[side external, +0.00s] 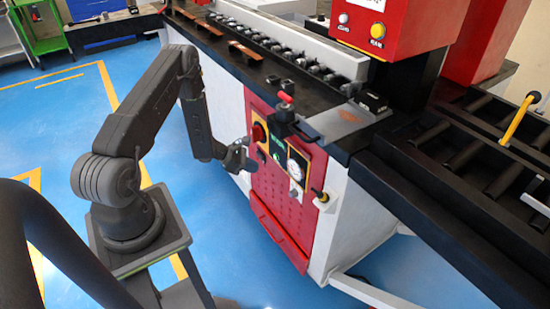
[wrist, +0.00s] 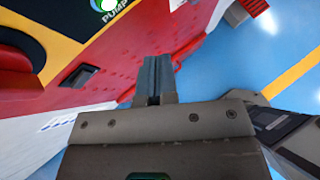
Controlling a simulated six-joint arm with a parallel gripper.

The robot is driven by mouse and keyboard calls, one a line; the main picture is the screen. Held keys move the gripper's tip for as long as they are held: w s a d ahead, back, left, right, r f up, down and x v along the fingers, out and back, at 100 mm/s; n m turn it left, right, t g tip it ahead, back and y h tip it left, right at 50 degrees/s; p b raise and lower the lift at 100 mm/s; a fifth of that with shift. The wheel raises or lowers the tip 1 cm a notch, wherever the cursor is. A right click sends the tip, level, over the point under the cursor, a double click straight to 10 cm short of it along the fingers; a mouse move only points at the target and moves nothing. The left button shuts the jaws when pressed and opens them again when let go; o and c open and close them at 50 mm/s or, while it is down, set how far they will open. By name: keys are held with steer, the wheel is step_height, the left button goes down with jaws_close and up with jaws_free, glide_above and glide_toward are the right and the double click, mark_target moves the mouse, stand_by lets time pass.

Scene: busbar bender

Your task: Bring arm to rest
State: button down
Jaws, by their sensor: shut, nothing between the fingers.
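My gripper (side external: 240,158) hangs at the end of my bent arm, in front of the red control panel (side external: 288,200) on the side of the machine. In the wrist view its fingers (wrist: 153,80) are together with nothing between them. The same red panel (wrist: 110,75) fills the upper left of the wrist view, with a green-ringed PUMP button (wrist: 103,5) at the top edge. In the side view I cannot tell whether the gripper touches the panel or is apart from it.
A red-knobbed lever (side external: 286,108) stands on the black bench top above the panel. Blue floor (side external: 50,115) lies open to the left.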

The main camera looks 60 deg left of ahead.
steer(key=w+d+r+m+g+y, duration=0.1)
steer(key=d+r+m+g+y, duration=0.15)
steer(key=r+m, duration=0.95)
steer(key=d+r+m+g+y, duration=0.15)
steer(key=d+r+m, duration=0.35)
steer(key=r, duration=1.4)
steer(key=s+d+r+m, duration=0.8)
steer(key=d, duration=0.4)
steer(key=s+d+r+m+y, duration=0.1)
steer(key=s+d+m, duration=0.4)
steer(key=s, duration=0.6)
steer(key=shift+s+d+r+y, duration=0.25)
steer(key=shift+r+y, duration=0.05)
steer(key=shift+r, duration=0.2)
